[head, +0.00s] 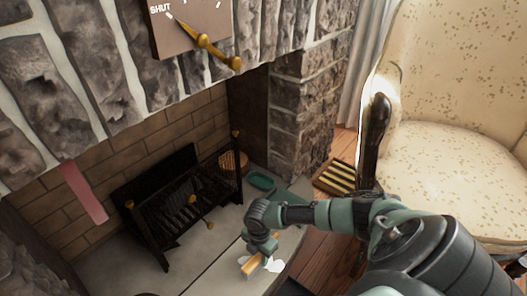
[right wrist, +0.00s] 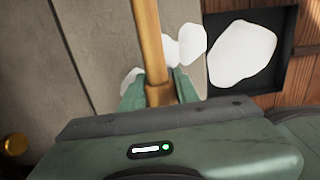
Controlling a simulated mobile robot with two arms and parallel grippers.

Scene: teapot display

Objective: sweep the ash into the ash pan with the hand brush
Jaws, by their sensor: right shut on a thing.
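My right gripper (head: 262,248) is low over the hearth, its fingers shut around the wooden handle of the hand brush (head: 249,267). In the right wrist view the handle (right wrist: 149,45) runs up from between the fingers (right wrist: 158,92); no bristles show. White ash (right wrist: 190,42) lies in patches beside the handle on the pale hearth. A dark, shallow ash pan (right wrist: 287,70) is at the right, with a large white patch of ash (right wrist: 240,52) inside it. In the head view white ash (head: 274,265) shows just right of the gripper. My left gripper is out of view.
A black fire grate (head: 170,195) with brass knobs stands in the brick fireplace. A green dish (head: 262,181) sits behind my right gripper. The stone pillar (head: 305,110) bounds the fireplace.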

